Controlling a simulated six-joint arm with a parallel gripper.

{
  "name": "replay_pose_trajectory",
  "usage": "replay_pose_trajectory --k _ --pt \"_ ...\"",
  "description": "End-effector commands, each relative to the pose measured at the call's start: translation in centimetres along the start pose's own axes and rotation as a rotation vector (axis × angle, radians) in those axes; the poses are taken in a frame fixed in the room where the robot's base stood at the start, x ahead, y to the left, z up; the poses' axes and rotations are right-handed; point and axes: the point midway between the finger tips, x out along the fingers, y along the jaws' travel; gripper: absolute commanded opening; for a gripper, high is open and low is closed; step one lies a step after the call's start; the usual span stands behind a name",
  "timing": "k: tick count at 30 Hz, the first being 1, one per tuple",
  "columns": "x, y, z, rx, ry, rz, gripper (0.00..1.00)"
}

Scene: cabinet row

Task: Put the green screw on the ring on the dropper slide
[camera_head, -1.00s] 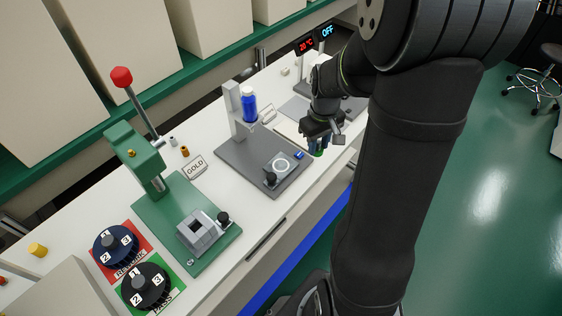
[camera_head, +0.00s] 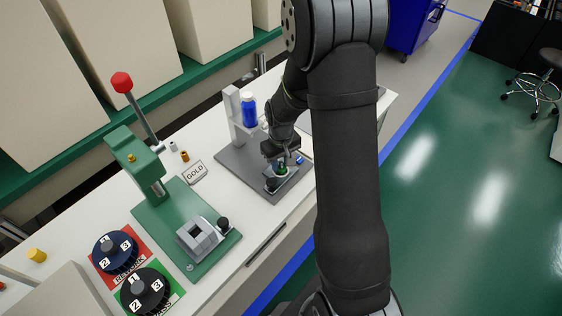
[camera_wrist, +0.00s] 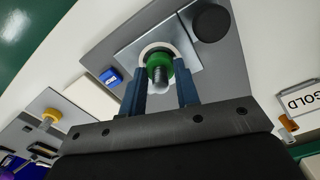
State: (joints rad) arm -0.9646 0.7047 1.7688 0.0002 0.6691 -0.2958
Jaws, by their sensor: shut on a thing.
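My gripper (camera_wrist: 161,92) is shut on the green screw (camera_wrist: 160,64), which has a green head and a grey shank. In the wrist view the screw appears over the white ring (camera_wrist: 143,50) on the dropper slide (camera_wrist: 185,45), a light grey plate. I cannot tell whether the screw touches the slide. In the head view the green screw (camera_head: 282,170) is a small spot under my gripper (camera_head: 281,163), and the ring is mostly hidden there.
A black knob (camera_wrist: 211,22) stands on the slide beside the ring. The green press (camera_head: 140,160) and GOLD sign (camera_head: 195,172) are to the left.

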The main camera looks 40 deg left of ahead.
Motion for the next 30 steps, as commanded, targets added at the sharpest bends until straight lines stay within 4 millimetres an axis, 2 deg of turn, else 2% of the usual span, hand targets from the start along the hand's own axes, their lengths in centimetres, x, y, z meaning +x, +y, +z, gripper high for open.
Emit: replay_pose_trajectory --k 10,11,14,24,30 --pt "0.4 0.0 0.0 0.0 0.001 0.0 0.07" --pt "0.4 0.0 0.0 0.0 0.001 0.0 0.31" --pt "0.4 0.0 0.0 0.0 0.002 0.0 0.51" --pt "0.1 0.0 0.0 0.0 0.002 0.001 0.51" --pt "-2.3 0.1 -0.1 0.0 0.005 0.002 0.51"
